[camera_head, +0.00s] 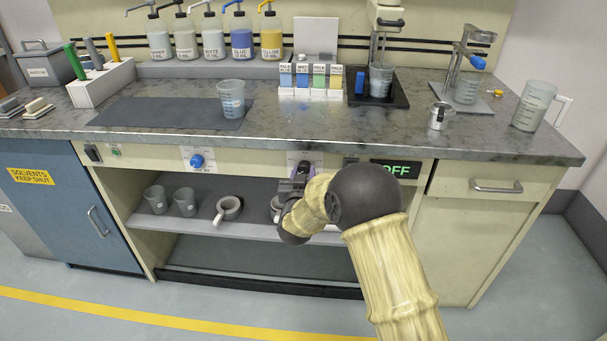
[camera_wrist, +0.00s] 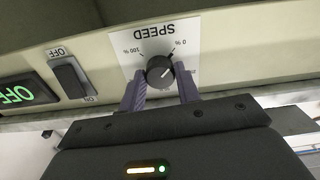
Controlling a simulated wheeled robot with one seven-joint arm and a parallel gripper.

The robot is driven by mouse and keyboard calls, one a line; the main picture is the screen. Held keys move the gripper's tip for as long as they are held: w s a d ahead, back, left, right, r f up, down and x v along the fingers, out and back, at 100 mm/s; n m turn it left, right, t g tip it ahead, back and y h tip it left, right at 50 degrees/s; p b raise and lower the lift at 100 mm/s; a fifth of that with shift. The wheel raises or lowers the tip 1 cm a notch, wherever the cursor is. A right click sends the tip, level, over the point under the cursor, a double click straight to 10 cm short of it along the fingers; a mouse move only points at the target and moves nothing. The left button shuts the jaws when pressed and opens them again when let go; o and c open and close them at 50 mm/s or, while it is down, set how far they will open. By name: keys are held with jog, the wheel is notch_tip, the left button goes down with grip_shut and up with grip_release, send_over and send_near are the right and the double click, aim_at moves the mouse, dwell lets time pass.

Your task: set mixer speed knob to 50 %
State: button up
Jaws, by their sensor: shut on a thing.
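The black speed knob (camera_wrist: 159,69) sits on a white SPEED plate (camera_wrist: 167,32) on the cabinet front, upside down in the wrist view. Its white pointer slants up and right, toward the 0 % mark; the 100 % mark is on the left. My gripper (camera_wrist: 161,83) has its two purple fingers on either side of the knob, shut on it. In the head view my gripper (camera_head: 301,172) is at the panel under the bench top and hides the knob.
A black rocker switch (camera_wrist: 69,78) and a display reading OFF (camera_head: 395,169) are beside the knob. A blue knob (camera_head: 197,161) is further left on the panel. The shelf below holds beakers (camera_head: 185,202) and a small pan (camera_head: 229,207). The floor in front is clear.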

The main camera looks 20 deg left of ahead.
jog(key=shift+f, duration=0.1)
jog(key=m+b, duration=0.5)
jog(key=m, duration=0.1)
jog(key=shift+f+m, duration=0.1)
jog(key=shift+m, duration=0.2)
jog(key=m+b, duration=0.2)
jog(key=m, duration=0.1)
jog(key=shift+b, duration=0.4)
jog(key=m+b, duration=0.3)
jog(key=m, duration=0.1)
jog(key=shift+m+b, duration=5.75)
jog(key=shift+m, duration=0.65)
